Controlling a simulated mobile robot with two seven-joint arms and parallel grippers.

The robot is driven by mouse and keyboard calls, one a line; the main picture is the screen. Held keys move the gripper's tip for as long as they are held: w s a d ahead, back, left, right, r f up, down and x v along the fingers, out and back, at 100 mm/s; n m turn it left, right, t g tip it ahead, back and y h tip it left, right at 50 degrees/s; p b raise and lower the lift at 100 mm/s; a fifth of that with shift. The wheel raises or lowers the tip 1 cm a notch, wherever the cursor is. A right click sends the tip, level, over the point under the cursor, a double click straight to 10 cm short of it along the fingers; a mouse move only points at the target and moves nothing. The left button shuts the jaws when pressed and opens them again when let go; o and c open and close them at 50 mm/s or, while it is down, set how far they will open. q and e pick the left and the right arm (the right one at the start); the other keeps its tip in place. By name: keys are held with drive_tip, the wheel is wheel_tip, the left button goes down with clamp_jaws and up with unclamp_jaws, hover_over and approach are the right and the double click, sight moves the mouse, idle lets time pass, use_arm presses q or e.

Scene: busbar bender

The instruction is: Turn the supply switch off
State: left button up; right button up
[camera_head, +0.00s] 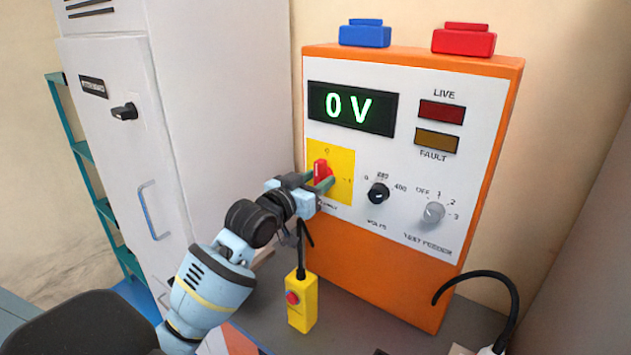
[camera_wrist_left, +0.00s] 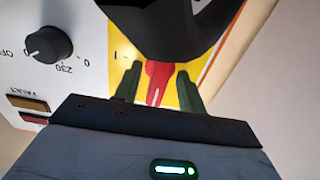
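The supply switch is a red handle (camera_head: 320,170) on a yellow plate (camera_head: 344,165) at the left of the orange panel's face. The handle looks upright, towards the mark at the plate's top; the 1 mark is at its right. My left gripper (camera_head: 318,181) is at the switch, with one finger on each side of the handle. In the left wrist view, the red handle (camera_wrist_left: 157,82) stands between the two dark fingers, and yellow shows in the gaps beside it. The fingers look open and not clamped. My right gripper is not in view.
The display (camera_head: 350,107) reads 0 V. The LIVE lamp (camera_head: 441,112) and FAULT lamp (camera_head: 436,139) look dark. A black volts knob (camera_head: 378,193) and a grey feeder knob (camera_head: 433,213) are to the right. A yellow pendant (camera_head: 302,300) with a red button stands below my gripper.

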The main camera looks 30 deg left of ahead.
use_arm(q)
drive_tip(key=s, duration=0.7)
drive_tip(key=shift+s+a, duration=0.3)
drive_tip(key=shift+s, duration=0.1)
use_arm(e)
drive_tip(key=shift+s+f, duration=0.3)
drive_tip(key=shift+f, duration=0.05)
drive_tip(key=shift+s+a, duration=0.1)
